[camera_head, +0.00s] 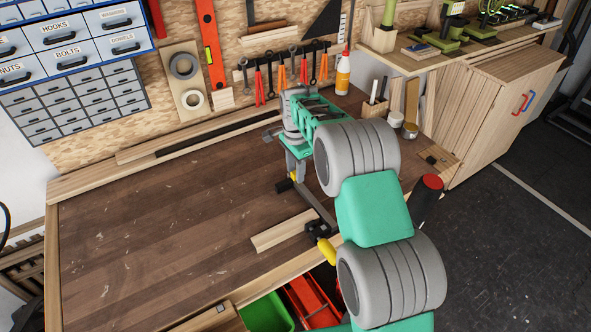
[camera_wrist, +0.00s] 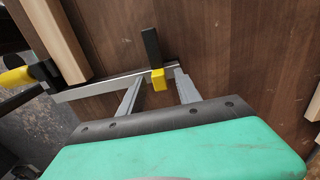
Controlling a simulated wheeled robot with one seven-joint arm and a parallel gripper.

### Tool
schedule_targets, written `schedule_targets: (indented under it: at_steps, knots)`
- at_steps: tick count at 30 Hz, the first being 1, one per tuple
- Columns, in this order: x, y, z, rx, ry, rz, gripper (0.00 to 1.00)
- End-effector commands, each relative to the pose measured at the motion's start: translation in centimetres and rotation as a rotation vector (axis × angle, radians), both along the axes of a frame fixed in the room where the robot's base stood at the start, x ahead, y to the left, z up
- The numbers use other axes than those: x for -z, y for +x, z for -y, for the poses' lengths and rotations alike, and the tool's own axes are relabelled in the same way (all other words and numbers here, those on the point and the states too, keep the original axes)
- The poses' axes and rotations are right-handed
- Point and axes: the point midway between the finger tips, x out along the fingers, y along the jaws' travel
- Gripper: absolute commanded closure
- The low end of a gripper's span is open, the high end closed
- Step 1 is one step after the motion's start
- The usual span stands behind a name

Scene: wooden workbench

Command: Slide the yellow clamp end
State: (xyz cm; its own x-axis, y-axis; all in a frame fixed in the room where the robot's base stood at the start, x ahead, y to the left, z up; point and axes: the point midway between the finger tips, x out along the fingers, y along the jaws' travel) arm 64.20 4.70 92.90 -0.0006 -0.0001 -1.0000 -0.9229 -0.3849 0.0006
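The clamp has a dark bar (camera_head: 318,208) lying across the bench's front edge. Its yellow handle (camera_head: 326,250) hangs at the front edge; in the wrist view the handle (camera_wrist: 17,79) is at the far left. The yellow clamp end (camera_wrist: 158,79), with a black upright jaw (camera_wrist: 151,46) beside it, sits at the bar's far end. My gripper (camera_wrist: 159,76) is open, with one grey finger on each side of the yellow end. A gap shows on both sides, so the fingers appear apart from it. In the head view my gripper (camera_head: 296,168) is just above that end, partly hiding it.
A wooden strip (camera_head: 283,231) lies on the bench beside the clamp. The brown bench top (camera_head: 150,230) to the left is clear. A glue bottle (camera_head: 343,73) and a wooden pen holder (camera_head: 375,107) stand at the back. Green (camera_head: 266,313) and red bins sit below the front edge.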

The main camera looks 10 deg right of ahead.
Motion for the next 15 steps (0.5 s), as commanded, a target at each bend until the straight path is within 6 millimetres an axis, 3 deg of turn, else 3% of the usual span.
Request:
schedule_targets:
  at_steps: [12,15]
  knots:
    - [-6.8,0.1,-0.1,-0.001,0.001,0.004,0.6]
    - [-7.6,0.1,-0.1,-0.001,0.0,0.001,0.6]
